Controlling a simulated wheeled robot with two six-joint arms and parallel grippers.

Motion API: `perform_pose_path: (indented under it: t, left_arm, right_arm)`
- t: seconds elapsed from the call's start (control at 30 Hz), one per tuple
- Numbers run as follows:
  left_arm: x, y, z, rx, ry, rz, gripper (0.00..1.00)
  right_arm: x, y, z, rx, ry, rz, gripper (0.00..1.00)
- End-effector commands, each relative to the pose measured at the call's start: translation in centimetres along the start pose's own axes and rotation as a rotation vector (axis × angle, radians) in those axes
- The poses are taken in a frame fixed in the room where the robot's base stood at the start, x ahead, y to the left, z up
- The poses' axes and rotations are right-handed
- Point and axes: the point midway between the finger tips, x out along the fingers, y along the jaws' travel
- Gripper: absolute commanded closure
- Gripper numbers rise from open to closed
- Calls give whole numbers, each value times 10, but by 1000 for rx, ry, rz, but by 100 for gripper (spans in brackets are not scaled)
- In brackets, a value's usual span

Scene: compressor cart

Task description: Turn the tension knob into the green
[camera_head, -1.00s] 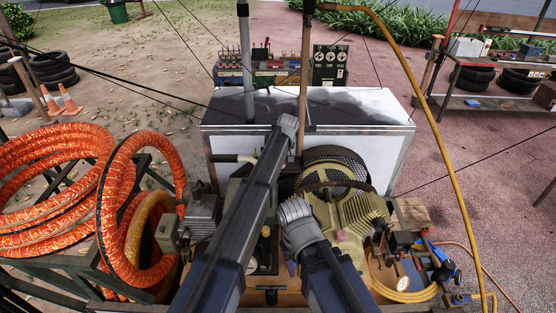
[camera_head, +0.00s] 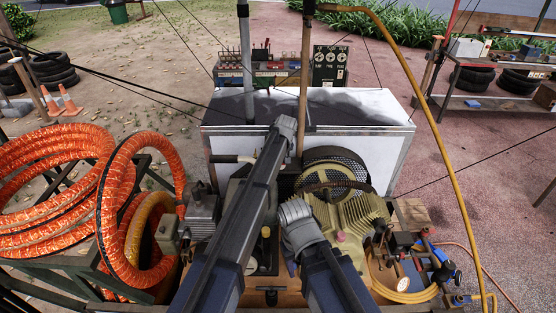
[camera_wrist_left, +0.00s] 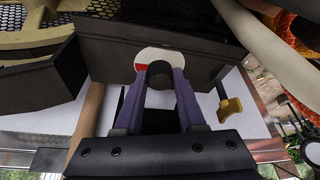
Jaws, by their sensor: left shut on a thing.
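In the left wrist view, the fingers of my left gripper (camera_wrist_left: 160,82) are shut on a round black knob (camera_wrist_left: 159,71). Just behind the knob is a pale round dial (camera_wrist_left: 161,54) on a dark panel. A red patch shows at the dial's left side; I see no green on it, and its lower part is hidden by the knob and fingers. In the head view, my left arm reaches over the machine, and its gripper and the knob are hidden. The grey end of my right arm shows near the ribbed compressor (camera_head: 352,225), but I cannot make out its fingers.
A brass-coloured lever (camera_wrist_left: 231,107) sits right of the knob in the left wrist view. Orange hose coils (camera_head: 60,190) are at the left of the head view. A belt guard (camera_head: 336,165) stands in front of a white-sided box (camera_head: 395,160). A yellow hose (camera_head: 430,110) hangs at right.

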Motion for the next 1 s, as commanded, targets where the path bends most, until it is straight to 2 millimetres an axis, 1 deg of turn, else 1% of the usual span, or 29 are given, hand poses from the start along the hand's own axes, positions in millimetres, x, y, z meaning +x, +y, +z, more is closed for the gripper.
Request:
perform_pose_path:
  t: [0.17,0.8,1.0]
  left_arm:
    - [0,-3,0,119,0,51,100]
    - [1,-6,-3,675,0,281,100]
    - [2,-7,-4,827,0,344,100]
  right_arm:
    - [0,0,0,0,0,0,52]
    - [0,0,0,0,0,0,52]
    - [0,0,0,0,0,0,52]
